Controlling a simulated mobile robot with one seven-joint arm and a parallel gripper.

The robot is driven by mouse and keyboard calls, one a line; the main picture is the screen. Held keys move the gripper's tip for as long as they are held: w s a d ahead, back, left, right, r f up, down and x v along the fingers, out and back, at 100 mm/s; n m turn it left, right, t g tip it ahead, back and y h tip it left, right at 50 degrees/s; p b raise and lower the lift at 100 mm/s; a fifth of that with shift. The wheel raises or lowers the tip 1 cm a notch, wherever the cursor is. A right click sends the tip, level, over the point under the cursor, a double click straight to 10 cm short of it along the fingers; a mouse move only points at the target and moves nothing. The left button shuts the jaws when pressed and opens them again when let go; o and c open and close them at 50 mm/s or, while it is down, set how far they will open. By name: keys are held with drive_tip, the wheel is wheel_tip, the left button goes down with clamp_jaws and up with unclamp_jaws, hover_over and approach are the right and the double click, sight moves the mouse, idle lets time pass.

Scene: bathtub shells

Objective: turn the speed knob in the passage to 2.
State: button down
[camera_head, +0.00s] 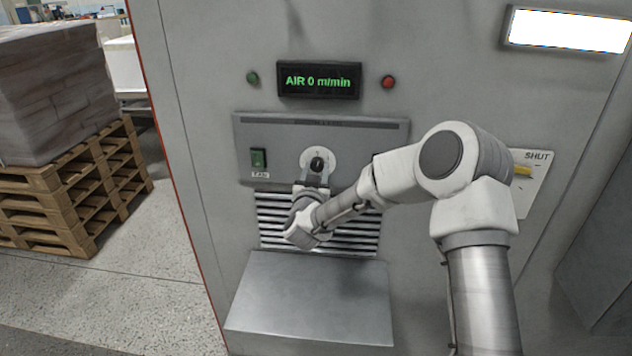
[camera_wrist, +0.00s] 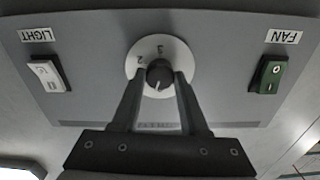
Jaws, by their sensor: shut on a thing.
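The speed knob (camera_head: 317,163) is a small black knob on a round white dial, set in a grey panel (camera_head: 285,135). In the wrist view, which shows the panel upside down, the knob (camera_wrist: 159,75) sits between my two fingers. A pale mark on it points toward the picture's bottom, away from the visible numerals, one of which looks like a 2. My gripper (camera_wrist: 159,82) is shut on the knob; in the head view my gripper (camera_head: 317,172) reaches it from below. The fingers cover part of the dial. The display (camera_head: 319,81) reads "AIR 0 m/min".
A green FAN switch (camera_wrist: 269,74) and a white LIGHT switch (camera_wrist: 48,75) flank the knob. Green (camera_head: 253,78) and red (camera_head: 388,82) lamps flank the display. A metal shelf (camera_head: 310,300) juts out below the louvres.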

drive_tip(key=m+b, duration=0.3)
drive_tip(key=b, duration=0.2)
drive_tip(key=m+b, duration=0.2)
drive_tip(key=b, duration=0.1)
drive_tip(key=shift+f+m, duration=0.3)
drive_tip(key=shift+f, duration=0.05)
drive_tip(key=m+b, duration=0.4)
drive_tip(key=b, duration=0.2)
drive_tip(key=shift+m, duration=0.3)
drive_tip(key=m+b, duration=0.5)
drive_tip(key=b, duration=0.2)
drive_tip(key=m+b, duration=0.5)
drive_tip(key=shift+r, duration=0.3)
drive_tip(key=shift+c, duration=2.1)
unclamp_jaws()
drive_tip(key=shift+s, duration=0.1)
drive_tip(key=s, duration=1.7)
drive_tip(key=shift+s+a, duration=0.15)
drive_tip(key=shift+a, duration=0.2)
